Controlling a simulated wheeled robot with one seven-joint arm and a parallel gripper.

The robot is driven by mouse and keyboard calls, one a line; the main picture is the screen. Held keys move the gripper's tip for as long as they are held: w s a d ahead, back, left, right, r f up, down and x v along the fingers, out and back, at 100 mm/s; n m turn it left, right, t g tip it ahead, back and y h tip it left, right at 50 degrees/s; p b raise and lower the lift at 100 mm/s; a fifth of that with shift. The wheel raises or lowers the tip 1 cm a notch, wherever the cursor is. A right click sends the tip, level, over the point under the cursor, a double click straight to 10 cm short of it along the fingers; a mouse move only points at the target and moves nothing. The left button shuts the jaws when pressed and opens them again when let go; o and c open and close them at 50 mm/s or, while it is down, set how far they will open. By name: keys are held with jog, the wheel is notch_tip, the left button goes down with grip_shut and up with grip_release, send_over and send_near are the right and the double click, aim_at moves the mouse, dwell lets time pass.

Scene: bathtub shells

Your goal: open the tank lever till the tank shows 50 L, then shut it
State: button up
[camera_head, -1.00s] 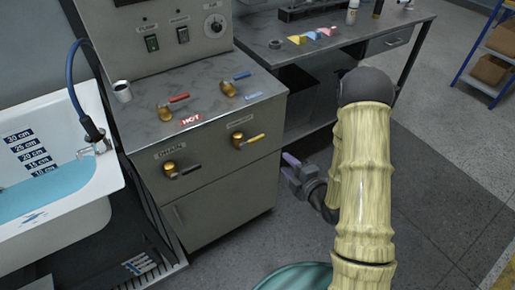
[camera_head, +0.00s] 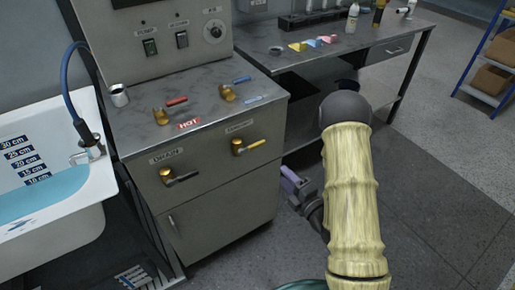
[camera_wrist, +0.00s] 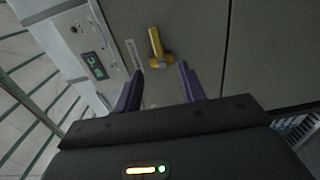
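A yellow-handled lever (camera_head: 250,145) with a brass body sits on the cabinet front, upper right, under a small label too blurred to read. Its handle points right and slightly up. I cannot tell for sure that it is the tank lever, and no litre reading is legible. My gripper (camera_head: 289,182) is low, right of and below this lever, apart from it. In the wrist view my gripper (camera_wrist: 160,88) has its two fingers spread with nothing between them. The yellow lever (camera_wrist: 156,45) shows beyond the fingertips, against the cabinet.
A black-handled drain lever (camera_head: 179,177) is left on the cabinet front. Red (camera_head: 170,108) and blue (camera_head: 234,88) levers and a metal cup (camera_head: 119,95) stand on top. A tub (camera_head: 80,215) holding blue water is at left, a workbench (camera_head: 350,45) behind. Floor at right is clear.

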aim_at(259, 146)
jog(key=b+x, duration=0.2)
jog(key=x, duration=0.3)
jog(key=b+x, duration=0.3)
jog(key=x, duration=0.3)
jog(key=b+x, duration=0.2)
jog(key=x, duration=0.3)
jog(key=shift+w+a+r+b, duration=0.15)
jog(key=shift+w+r+b, duration=0.05)
jog(key=shift+r+b, duration=0.2)
jog(key=shift+f, duration=0.1)
grip_shut()
